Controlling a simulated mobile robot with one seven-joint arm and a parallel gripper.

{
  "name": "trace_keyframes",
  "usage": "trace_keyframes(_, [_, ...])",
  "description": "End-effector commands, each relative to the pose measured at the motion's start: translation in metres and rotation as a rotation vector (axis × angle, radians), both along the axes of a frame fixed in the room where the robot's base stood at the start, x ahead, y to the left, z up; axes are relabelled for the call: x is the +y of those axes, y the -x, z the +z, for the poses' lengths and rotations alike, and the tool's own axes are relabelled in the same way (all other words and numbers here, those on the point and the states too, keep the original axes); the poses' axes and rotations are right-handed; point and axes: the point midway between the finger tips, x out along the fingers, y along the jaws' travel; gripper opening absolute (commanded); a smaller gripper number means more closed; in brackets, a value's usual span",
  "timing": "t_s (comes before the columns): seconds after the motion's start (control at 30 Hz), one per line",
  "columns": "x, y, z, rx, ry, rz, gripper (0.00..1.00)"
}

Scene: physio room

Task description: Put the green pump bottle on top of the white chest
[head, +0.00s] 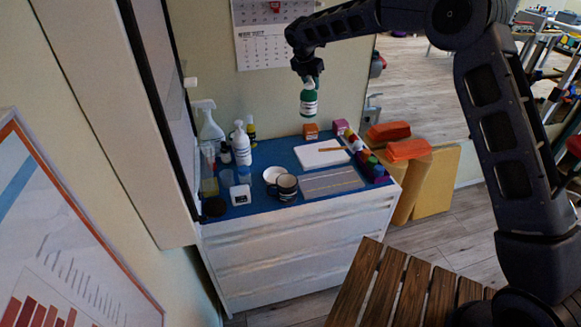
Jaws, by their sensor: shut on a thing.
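The green pump bottle (309,103) has a green body and a white label. It hangs upright from my gripper (308,76), which is shut on its top. The gripper hides the bottle's pump head. Bottle and gripper are in the upper middle of the head view, in the air above the back part of the white chest (290,242). The chest has drawers and a blue top. A clear gap shows in the picture between the bottle's base and the things on the chest.
Colourful items line the right edge. A slatted wooden bench (388,291) stands in front.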

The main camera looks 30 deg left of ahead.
Motion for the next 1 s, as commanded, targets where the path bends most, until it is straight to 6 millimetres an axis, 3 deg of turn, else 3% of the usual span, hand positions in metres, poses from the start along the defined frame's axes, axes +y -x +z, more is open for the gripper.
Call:
trace_keyframes(0.03, [0.016, 0.018, 0.001, -0.001, -0.001, 0.02, 0.0])
trace_keyframes(0.23, [0.064, 0.08, 0.003, -0.002, -0.001, 0.078, 0.0])
trace_keyframes(0.5, [0.102, 0.141, 0.005, -0.002, -0.002, 0.129, 0.0])
trace_keyframes(0.77, [0.114, 0.164, 0.0, -0.002, 0.001, 0.148, 0.0])
trace_keyframes(1.0, [0.114, 0.164, -0.041, -0.002, 0.003, 0.148, 0.0])
